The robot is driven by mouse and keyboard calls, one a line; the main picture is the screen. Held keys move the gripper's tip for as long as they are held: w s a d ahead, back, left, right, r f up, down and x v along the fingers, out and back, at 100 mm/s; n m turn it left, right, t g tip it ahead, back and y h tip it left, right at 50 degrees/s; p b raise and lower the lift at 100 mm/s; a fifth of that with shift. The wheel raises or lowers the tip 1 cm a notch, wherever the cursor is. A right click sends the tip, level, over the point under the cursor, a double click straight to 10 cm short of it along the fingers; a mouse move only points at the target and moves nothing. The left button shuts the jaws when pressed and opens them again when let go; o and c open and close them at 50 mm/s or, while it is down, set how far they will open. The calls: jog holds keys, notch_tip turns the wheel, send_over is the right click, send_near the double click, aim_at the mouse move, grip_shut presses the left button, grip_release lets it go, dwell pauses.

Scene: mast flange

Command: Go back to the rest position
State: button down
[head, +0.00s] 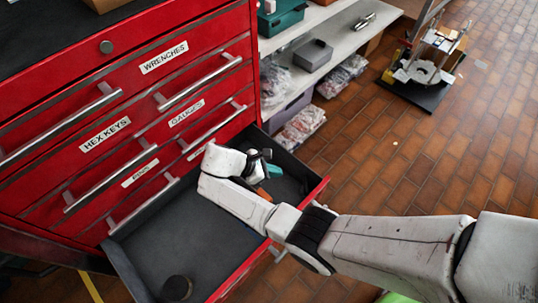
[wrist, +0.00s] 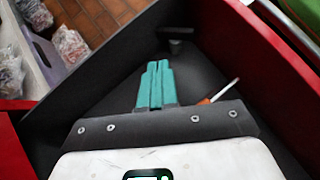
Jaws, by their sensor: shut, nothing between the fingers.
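My gripper (head: 273,171) is over the right part of an open drawer (head: 170,235) of the red tool cabinet, below the level of the labelled drawer fronts. My white arm reaches in from the lower right, across the drawer's red front edge. In the wrist view, my gripper's teal fingers (wrist: 157,68) are together with nothing between them. The dark drawer floor lies beyond them. I cannot tell how far the fingertips are above it.
A screwdriver with an orange handle (wrist: 215,93) shows beside the fingers. A dark round object (head: 176,288) sits in the drawer's near-left corner. A shelf (head: 318,50) with bags stands right of the cabinet. A cart (head: 425,75) is farther right.

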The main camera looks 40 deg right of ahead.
jog(key=shift+a, duration=0.1)
jog(key=s+a+r+m+t+y, duration=0.3)
jog(key=s+r+m+t+y, duration=0.15)
jog(key=r+m, duration=0.2)
jog(key=s+a+r+m+t+y, duration=0.2)
jog(key=s+r+m+t+y, duration=0.3)
jog(key=r, duration=0.3)
jog(key=s+d+f+m+g+h, duration=0.15)
jog(key=s+f+g, duration=0.35)
jog(key=s, duration=0.8)
notch_tip(320, 180, up, 16)
jog(key=w+t+p, duration=0.1)
jog(key=p, duration=1.5)
jog(key=shift+f, duration=0.2)
